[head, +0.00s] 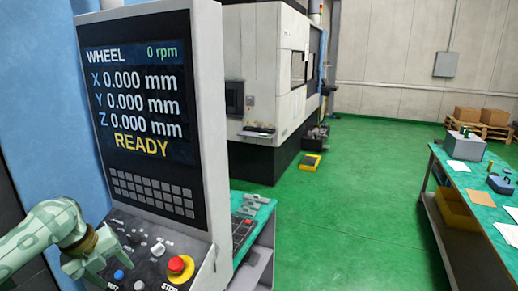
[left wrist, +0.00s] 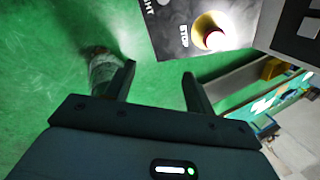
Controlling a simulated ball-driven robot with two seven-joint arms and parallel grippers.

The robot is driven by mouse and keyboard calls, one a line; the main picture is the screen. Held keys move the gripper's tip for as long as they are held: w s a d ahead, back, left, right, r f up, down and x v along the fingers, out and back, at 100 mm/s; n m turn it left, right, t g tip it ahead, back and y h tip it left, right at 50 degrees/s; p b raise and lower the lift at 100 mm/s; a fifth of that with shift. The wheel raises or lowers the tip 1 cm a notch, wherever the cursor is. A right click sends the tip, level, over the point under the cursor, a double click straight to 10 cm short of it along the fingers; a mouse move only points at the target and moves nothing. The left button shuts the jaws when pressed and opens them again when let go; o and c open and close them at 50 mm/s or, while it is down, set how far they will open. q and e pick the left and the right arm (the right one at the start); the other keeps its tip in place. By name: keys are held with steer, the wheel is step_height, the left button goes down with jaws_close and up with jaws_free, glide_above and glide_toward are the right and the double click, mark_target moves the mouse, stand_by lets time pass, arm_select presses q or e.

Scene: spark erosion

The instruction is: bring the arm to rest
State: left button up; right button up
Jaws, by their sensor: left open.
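My left gripper (head: 88,265) is at the lower left of the head view, at the left edge of the machine's sloped control panel (head: 150,248). In the left wrist view its two fingers (left wrist: 158,80) are apart with nothing between them. I cannot tell whether it touches the panel. The red STOP button (head: 180,265) on its yellow collar is to the right of the gripper; it also shows at the top of the left wrist view (left wrist: 210,33). The screen (head: 140,105) reads WHEEL 0 rpm, X, Y and Z 0.000 mm, and READY. My right gripper is not seen.
A blue button (head: 118,275), a white button and dark knobs are on the panel near the gripper. A workbench (head: 480,205) stands at the right, a white machine (head: 268,75) behind. The green floor (head: 350,200) between is open.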

arm_select(q)
steer(key=s+d+f+n+t+y, duration=0.1)
steer(key=s+d+f+n+t, duration=0.2)
steer(key=s+d+f+n, duration=0.75)
steer(key=s+a+n+t+y, duration=0.1)
steer(key=s+a+n+y, duration=0.2)
steer(key=s+n, duration=0.3)
steer(key=s+a+n+y, duration=0.3)
steer(key=s+n, duration=0.2)
steer(key=s, duration=0.3)
steer(key=s+d+f+g+h+b, duration=0.25)
steer(key=f+b, duration=0.35)
steer(key=f, duration=1.4)
steer(key=s+d+f+g+h+b, duration=0.1)
steer(key=s+d+f+b, duration=0.3)
steer(key=f, duration=1.6)
steer(key=s+a+f+n+g+h+b, duration=0.1)
steer(key=s+f+b, duration=0.7)
steer(key=s+f, duration=0.9)
step_height(320, 180, down, 4)
steer(key=shift+s+a+r+n+g+b, duration=0.15)
steer(key=shift+a+r+n+g+b, duration=0.2)
steer(key=shift+n+g, duration=0.55)
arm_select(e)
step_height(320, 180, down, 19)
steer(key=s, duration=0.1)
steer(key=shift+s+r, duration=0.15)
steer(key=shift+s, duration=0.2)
arm_select(q)
steer(key=shift+f, duration=0.1)
